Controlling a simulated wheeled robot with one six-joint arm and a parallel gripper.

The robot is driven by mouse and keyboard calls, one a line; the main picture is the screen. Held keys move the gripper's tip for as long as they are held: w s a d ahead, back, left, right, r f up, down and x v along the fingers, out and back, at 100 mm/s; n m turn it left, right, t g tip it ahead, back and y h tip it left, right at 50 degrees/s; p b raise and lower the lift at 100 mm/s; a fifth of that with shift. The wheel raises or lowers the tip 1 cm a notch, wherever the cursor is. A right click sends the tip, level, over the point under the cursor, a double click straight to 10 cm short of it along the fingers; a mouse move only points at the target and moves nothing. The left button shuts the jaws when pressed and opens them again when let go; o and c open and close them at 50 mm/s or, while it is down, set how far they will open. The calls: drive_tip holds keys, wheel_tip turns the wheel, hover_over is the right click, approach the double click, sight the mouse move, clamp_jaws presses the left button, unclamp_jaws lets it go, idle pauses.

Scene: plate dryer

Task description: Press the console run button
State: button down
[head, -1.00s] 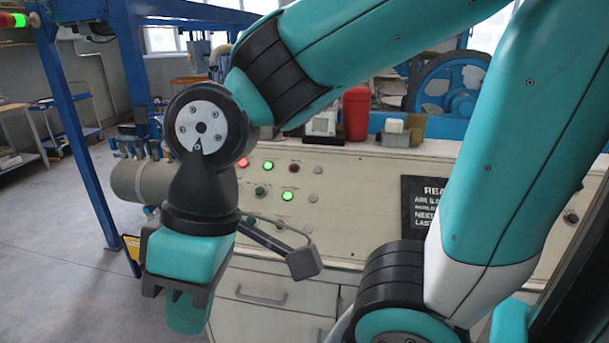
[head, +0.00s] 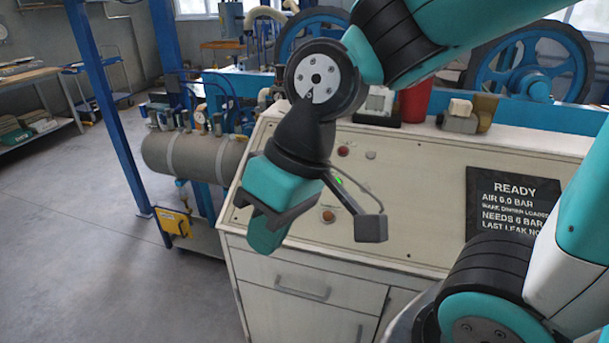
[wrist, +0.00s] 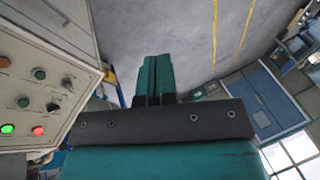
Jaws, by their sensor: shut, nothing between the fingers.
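The console (head: 440,225) is a cream cabinet with a sloped panel; its left part is partly hidden behind my arm. In the head view a dark red button (head: 343,151), a pale button (head: 371,155), a lit green one (head: 339,181) and an orange one (head: 328,215) show. The wrist view shows a lit green light (wrist: 7,129), a lit red light (wrist: 38,131) and a dark green button (wrist: 39,73) at left. I cannot tell which is the run button. My gripper (head: 265,236) is shut and empty, pointing down in front of the panel's left end, apart from the buttons; its fingers (wrist: 154,78) show in the wrist view.
A black sign (head: 510,205) on the panel reads READY, AIR 0.0 BAR, NEEDS 6 BAR. A grey tank (head: 195,155) and a blue post (head: 112,120) stand left of the console. A red container (head: 414,103) stands behind the panel. Floor at left is clear.

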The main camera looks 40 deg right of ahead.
drive_tip(key=w+d+f+m+t+p, duration=0.1)
drive_tip(key=w+d+f+m+t, duration=0.2)
drive_tip(key=w+m, duration=0.55)
drive_tip(key=w+d+f+m+t, duration=0.1)
drive_tip(key=w+d+m+t, duration=0.3)
drive_tip(key=w, duration=0.8)
drive_tip(key=w+d+f+m+t+h, duration=0.2)
drive_tip(key=w+d+f+m, duration=0.1)
drive_tip(key=d+m, duration=0.3)
drive_tip(key=w+d+f+m+t+h+p, duration=0.1)
drive_tip(key=w+d+f+m, duration=0.3)
drive_tip(key=d, duration=0.7)
drive_tip(key=w+m+t+h, duration=0.1)
drive_tip(key=w+m, duration=0.1)
drive_tip(key=m, duration=0.1)
drive_tip(key=shift+w+h, duration=0.25)
drive_tip(key=shift+h, duration=0.15)
drive_tip(key=w+d+f+b, duration=0.1)
drive_tip(key=f+b, duration=0.1)
drive_tip(key=d+f+b, duration=0.1)
drive_tip(key=f+b, duration=0.1)
drive_tip(key=f, duration=0.1)
drive_tip(key=w+d+f+b, duration=0.1)
drive_tip(key=f+b, duration=0.1)
drive_tip(key=shift+w+d+f, duration=0.25)
drive_tip(key=shift+w, duration=0.1)
drive_tip(key=shift+f, duration=0.1)
